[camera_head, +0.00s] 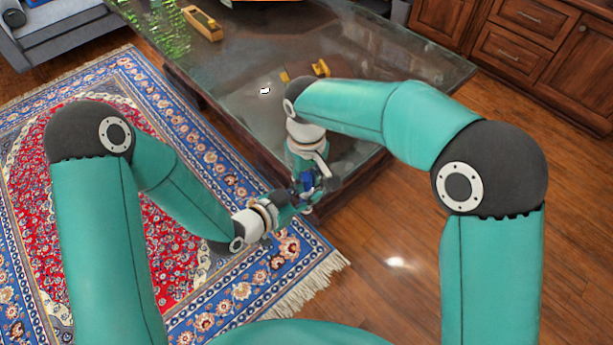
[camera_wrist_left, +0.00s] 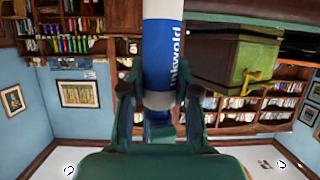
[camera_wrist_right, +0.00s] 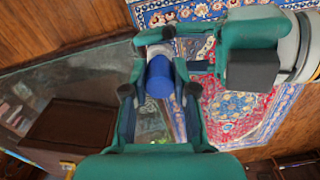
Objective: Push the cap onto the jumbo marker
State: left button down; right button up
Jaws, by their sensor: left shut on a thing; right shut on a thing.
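The jumbo marker (camera_wrist_left: 159,55) has a white and blue barrel with lettering and a grey collar. It stands between the two fingertips of my left gripper (camera_wrist_left: 159,95), which is shut on it. The blue cap (camera_wrist_right: 159,76) sits between the fingertips of my right gripper (camera_wrist_right: 159,92), which is shut on it. In the right wrist view, my left gripper reaches in from the upper right, just beyond the cap. In the head view, the grippers meet near the table corner, with a bit of blue (camera_head: 306,181) between them. The cap lines up with the marker; I cannot tell how far it is on.
The glass-topped table (camera_head: 240,75) lies beyond the grippers, with a wooden plane-like tool (camera_head: 202,23) and a small yellow item (camera_head: 320,68) on it. A patterned rug (camera_head: 190,120) covers the floor at left. Wooden cabinets (camera_head: 520,40) stand at the far right.

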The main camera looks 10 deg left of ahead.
jog(key=shift+f, duration=0.65)
jog(key=o, duration=0.8)
jog(key=shift+o, duration=0.2)
notch_tip(320, 180, up, 12)
jog(key=shift+f, duration=0.1)
dwell(0.4)
